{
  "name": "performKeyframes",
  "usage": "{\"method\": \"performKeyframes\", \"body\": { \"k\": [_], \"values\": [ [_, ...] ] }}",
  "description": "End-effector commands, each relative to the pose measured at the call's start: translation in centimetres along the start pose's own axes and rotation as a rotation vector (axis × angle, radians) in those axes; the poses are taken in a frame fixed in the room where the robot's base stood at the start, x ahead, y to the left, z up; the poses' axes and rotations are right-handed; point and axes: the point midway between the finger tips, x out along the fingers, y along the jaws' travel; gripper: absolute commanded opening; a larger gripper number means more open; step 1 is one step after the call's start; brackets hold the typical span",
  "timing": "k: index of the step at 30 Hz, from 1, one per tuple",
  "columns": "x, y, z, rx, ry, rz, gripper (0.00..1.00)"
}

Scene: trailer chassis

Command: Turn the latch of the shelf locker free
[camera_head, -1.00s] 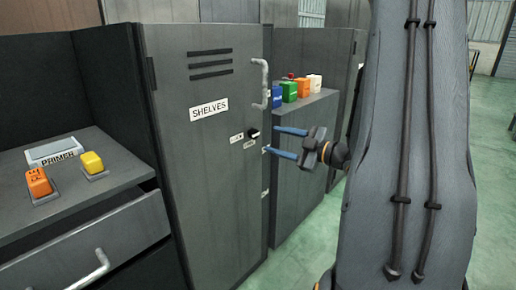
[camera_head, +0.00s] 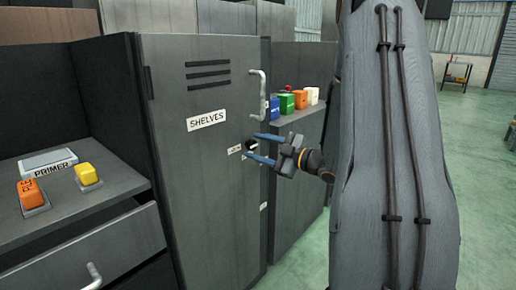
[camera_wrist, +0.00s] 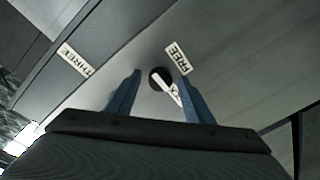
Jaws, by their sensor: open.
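The shelf locker (camera_head: 205,165) is a tall grey cabinet with a "SHELVES" label and a shut door. Its latch is a small black round knob (camera_head: 251,144) below the door handle (camera_head: 254,93). In the wrist view the latch (camera_wrist: 158,77) shows a pale pointer; a "FREE" label (camera_wrist: 179,57) sits beside it. The pointer's lower end lies close to the right finger. My gripper (camera_head: 265,148) is open, its two blue fingers reaching toward the latch, one on either side of it. In the wrist view my gripper (camera_wrist: 162,95) straddles the latch; contact cannot be told.
At left a shelf holds a primer box (camera_head: 48,163), an orange block (camera_head: 32,194) and a yellow block (camera_head: 87,174) above a drawer (camera_head: 90,250). Right of the locker, a ledge carries several coloured blocks (camera_head: 287,103). Green floor (camera_head: 480,200) is open at right.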

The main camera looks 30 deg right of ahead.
Motion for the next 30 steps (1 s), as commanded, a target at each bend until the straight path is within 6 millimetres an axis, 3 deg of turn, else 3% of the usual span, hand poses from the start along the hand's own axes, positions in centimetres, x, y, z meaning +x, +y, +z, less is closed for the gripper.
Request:
{"method": "performKeyframes", "body": {
  "k": [2, 9, 20, 30],
  "values": [
    [-0.01, 0.00, 0.00, 0.000, 0.000, 0.000, 0.48],
    [-0.02, -0.03, 0.00, 0.000, 0.000, -0.001, 0.07],
    [-0.06, 0.00, -0.11, 0.056, 0.004, 0.002, 0.07],
    [-0.11, 0.01, -0.24, 0.301, 0.021, 0.018, 0.07]
  ]
}}
